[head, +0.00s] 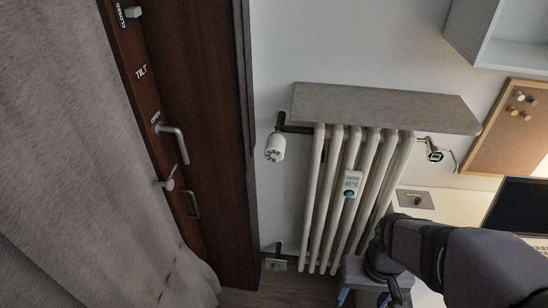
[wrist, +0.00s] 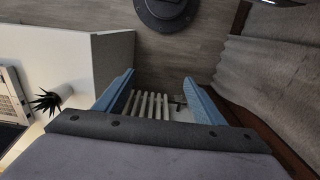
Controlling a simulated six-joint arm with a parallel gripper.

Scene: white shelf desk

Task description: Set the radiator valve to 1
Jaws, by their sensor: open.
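The white radiator valve knob (head: 275,147) sticks out at the upper left of the radiator (head: 325,200) in the head view. Dark marks show on its end face, but I cannot read the number it is set to. My gripper (head: 363,299) is low at the bottom edge of the head view, below and right of the valve and well apart from it. In the wrist view, my gripper (wrist: 159,78) has its two blue fingers spread with nothing between them. The radiator's ribs (wrist: 150,104) show beyond the fingers. I cannot make out the valve knob there.
A grey shelf (head: 385,108) tops the radiator, and a small heat meter (head: 351,184) sits on its ribs. A dark window frame with handles (head: 172,143) and a grey curtain (head: 65,170) are at left. A desk with a laptop (head: 520,206) is at right.

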